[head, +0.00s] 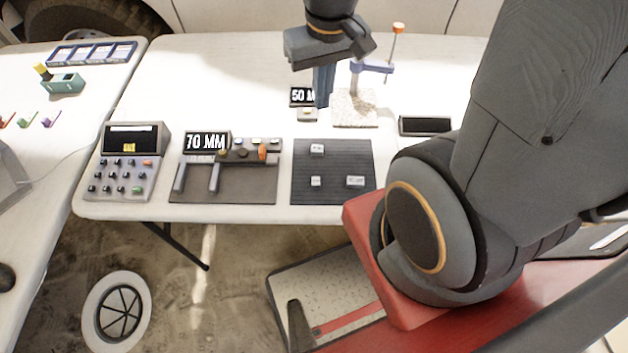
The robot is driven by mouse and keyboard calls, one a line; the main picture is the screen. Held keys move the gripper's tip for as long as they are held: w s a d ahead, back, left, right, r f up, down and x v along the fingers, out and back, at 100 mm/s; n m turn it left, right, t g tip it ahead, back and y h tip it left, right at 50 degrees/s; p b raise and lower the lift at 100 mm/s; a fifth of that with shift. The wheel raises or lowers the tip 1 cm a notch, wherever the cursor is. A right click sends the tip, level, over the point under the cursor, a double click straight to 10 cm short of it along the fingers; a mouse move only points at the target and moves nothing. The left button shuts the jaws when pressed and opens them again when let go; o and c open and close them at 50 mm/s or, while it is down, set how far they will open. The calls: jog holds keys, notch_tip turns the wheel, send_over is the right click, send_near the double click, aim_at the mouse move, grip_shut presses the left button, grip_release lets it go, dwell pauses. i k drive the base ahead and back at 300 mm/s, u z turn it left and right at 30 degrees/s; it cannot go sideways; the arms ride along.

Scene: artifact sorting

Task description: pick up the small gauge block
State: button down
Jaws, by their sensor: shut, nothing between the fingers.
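Three pale gauge blocks lie apart on a dark ribbed mat (334,164). The smallest-looking one (316,181) is at the front left, a wider one (355,181) is at the front right, and another (317,149) is at the back. My gripper (323,102) points down behind the mat, beside a small "50 MM" display (301,96). Its fingers are shut with nothing between them. It is apart from the blocks on the mat. A small pale item (307,115) sits just in front of that display.
A stand with a blue clamp and orange-tipped rod (372,68) is close to the gripper's right. A dark flat panel (425,125) lies further right. Left of the mat are a "70 MM" fixture (225,180) and a keypad box (125,165). The white table (220,80) is clear at the back left.

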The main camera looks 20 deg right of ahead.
aim_at(315, 181)
jog(key=z, duration=2.15)
jog(key=k, duration=1.45)
jog(key=u, duration=1.45)
jog(key=i, duration=0.5)
jog(key=z, duration=0.1)
